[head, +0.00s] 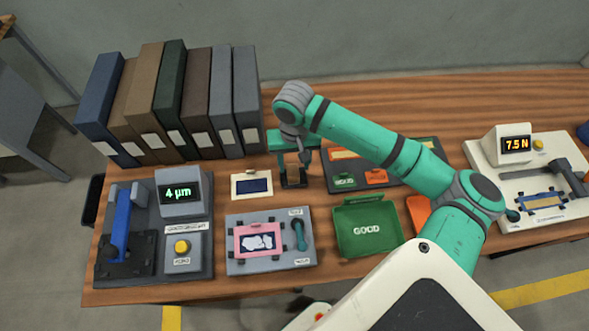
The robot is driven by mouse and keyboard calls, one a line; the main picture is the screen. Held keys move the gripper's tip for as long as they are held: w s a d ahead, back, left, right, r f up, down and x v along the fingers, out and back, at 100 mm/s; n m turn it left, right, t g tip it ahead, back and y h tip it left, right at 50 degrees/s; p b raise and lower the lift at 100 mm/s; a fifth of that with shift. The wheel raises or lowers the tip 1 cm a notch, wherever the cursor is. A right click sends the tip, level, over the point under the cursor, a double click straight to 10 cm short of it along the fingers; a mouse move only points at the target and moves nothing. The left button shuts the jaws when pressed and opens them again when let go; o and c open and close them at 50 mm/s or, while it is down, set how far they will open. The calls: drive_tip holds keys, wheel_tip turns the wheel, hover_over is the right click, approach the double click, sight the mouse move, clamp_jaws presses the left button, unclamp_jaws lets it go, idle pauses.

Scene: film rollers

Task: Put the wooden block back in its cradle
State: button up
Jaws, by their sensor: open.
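My gripper (298,158) points down at the middle of the bench, in front of a green stand (276,141). Its jaws are open, but they are small and dark against the stand, and I cannot see anything held between them. A dark base (293,179) sits directly below. I cannot make out the wooden block or its cradle for sure; my gripper and arm hide part of this area.
Binders (190,110) stand at the back left. A gauge reading 4 µm (178,190), a plate with a pink frame (262,268) and a green GOOD tray (367,257) line the front. A 7.5 N tester (515,145) stands right. Bare wood (500,95) lies at back right.

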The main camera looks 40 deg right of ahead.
sight(294, 172)
wheel_tip(294, 172, up, 6)
drive_tip(key=shift+r, duration=0.2)
idle(0.6)
